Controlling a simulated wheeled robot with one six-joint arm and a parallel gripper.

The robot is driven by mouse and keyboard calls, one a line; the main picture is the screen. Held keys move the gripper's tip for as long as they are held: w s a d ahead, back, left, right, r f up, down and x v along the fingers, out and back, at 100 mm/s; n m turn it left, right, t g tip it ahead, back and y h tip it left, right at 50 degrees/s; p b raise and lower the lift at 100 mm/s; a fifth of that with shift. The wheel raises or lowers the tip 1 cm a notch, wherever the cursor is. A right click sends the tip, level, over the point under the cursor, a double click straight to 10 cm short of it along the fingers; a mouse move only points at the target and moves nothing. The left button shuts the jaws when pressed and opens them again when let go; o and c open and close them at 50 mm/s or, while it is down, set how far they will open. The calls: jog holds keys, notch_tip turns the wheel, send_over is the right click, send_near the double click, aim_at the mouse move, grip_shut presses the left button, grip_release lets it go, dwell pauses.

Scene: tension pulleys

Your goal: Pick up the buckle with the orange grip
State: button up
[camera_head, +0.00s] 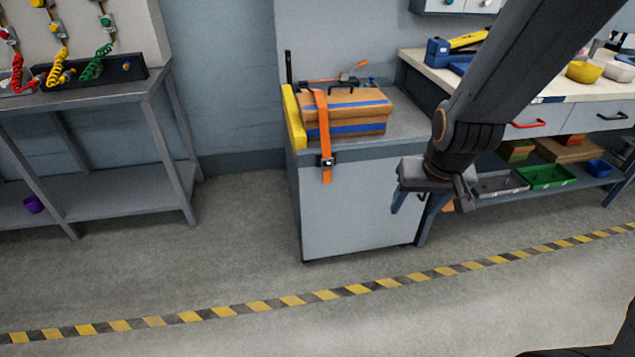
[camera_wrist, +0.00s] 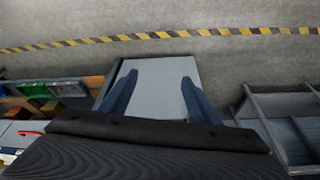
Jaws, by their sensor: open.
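A long dark tool (camera_head: 338,77) with an orange grip (camera_head: 361,66) lies across the top of a brown box (camera_head: 358,110) with blue bands. An orange strap (camera_head: 324,130) hangs down the box's front and carries a small dark and silver buckle (camera_head: 326,162) at the cabinet's front edge. I cannot tell for sure which of these is the named buckle. My gripper (camera_head: 431,200) is open and empty, in front of and right of the cabinet, lower than the box. In the wrist view my gripper (camera_wrist: 160,82) shows two blue fingers apart; neither buckle nor strap shows there.
The grey cabinet (camera_head: 355,205) stands on the floor with a yellow block (camera_head: 293,118) at its top left. A workbench (camera_head: 440,75) with drawers and trays is at right, a metal table (camera_head: 80,95) at left. Open floor lies in front, crossed by a striped line (camera_head: 290,301).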

jog(key=w+a+f+n+t+y+b, duration=0.1)
jog(key=w+a+f+t+b, duration=0.3)
jog(key=w, duration=0.5)
jog(key=w+a+f+t+b, duration=0.3)
jog(key=w+a+f+b, duration=0.15)
jog(key=w+f, duration=0.35)
jog(key=n+t+y+b, duration=0.2)
jog(key=t+y+b, duration=0.2)
jog(key=t+b, duration=0.3)
send_near(329, 164)
jog(key=b+x, duration=0.1)
jog(key=x, duration=0.3)
jog(key=shift+g, duration=0.3)
jog(key=shift+f+b+x, duration=0.15)
jog(key=shift+b+x, duration=0.15)
jog(key=shift+x, duration=1.15)
jog(key=shift+f+b+x, duration=0.15)
jog(key=shift+b+x, duration=0.1)
jog(key=shift+x, duration=1.2)
jog(key=c, duration=1.4)
jog(key=shift+r, duration=0.4)
jog(key=v, duration=0.7)
jog(key=f+p+v, duration=0.1)
jog(key=v, duration=0.6)
jog(key=p+v, duration=0.1)
jog(key=v, duration=0.6)
jog(key=shift+s+a+f, duration=0.1)
jog(key=shift+s+f, duration=0.15)
jog(key=shift+s, duration=0.15)
